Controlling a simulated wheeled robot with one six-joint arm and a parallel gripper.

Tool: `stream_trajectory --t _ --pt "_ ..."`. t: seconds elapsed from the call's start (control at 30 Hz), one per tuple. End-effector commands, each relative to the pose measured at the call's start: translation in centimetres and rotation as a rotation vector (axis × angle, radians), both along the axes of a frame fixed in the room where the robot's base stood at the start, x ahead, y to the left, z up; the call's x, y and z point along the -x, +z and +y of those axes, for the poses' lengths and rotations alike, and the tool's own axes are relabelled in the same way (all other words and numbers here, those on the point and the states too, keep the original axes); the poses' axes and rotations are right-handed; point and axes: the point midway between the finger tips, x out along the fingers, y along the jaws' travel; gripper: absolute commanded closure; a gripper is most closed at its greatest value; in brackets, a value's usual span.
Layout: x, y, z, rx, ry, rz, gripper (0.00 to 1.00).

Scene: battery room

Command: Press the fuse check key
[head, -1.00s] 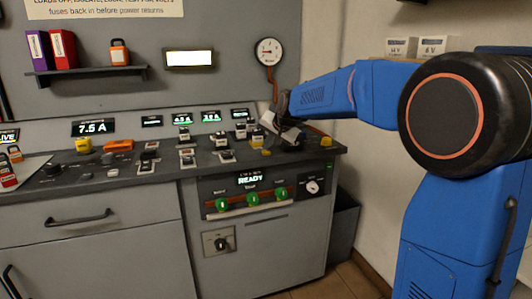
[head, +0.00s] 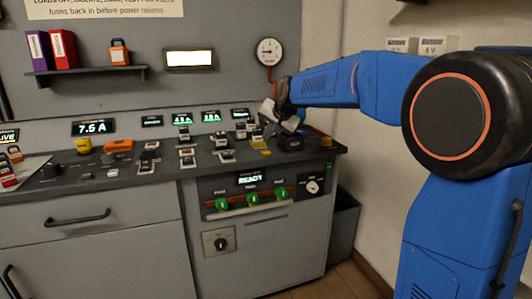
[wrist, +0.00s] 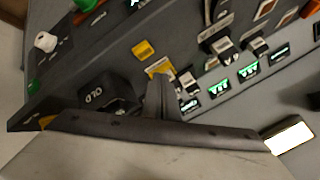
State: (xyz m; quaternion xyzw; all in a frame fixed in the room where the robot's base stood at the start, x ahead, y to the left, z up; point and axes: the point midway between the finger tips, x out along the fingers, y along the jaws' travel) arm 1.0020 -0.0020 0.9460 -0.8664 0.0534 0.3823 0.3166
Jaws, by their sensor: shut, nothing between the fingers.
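No key in view carries a readable fuse check label, so I cannot tell which one it is. In the wrist view, a yellow key-like piece (wrist: 143,50) and a yellow piece (wrist: 158,70) lie on the dark desk top beyond my gripper (wrist: 161,86). The nearer yellow piece is partly behind the fingertips; contact cannot be judged. In the head view, a yellow piece (head: 265,152) shows on the desk at the right. My gripper (head: 270,112) is shut and empty above the desk's right end, near the small displays.
A black box (wrist: 103,92) marked OLD stands beside the fingers; it also shows in the head view (head: 291,143). Several switches and fuse holders (head: 222,148) crowd the desk. A READY panel (head: 250,180) with green knobs is on its front. A gauge (head: 270,51) hangs behind.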

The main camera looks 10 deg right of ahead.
Motion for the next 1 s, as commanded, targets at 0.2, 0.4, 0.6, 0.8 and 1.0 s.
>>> stream_trajectory --t 0.2,0.4,0.6,0.8,1.0 --pt "0.0 1.8 0.0 0.002 0.001 -0.001 1.00" --pt "0.0 2.3 0.0 0.001 0.001 0.001 1.00" --pt "0.0 2.3 0.0 0.001 0.001 0.001 1.00" --pt "0.0 2.3 0.0 0.000 0.001 0.001 1.00" --pt "1.0 2.3 -0.2 0.010 0.007 0.004 1.00"
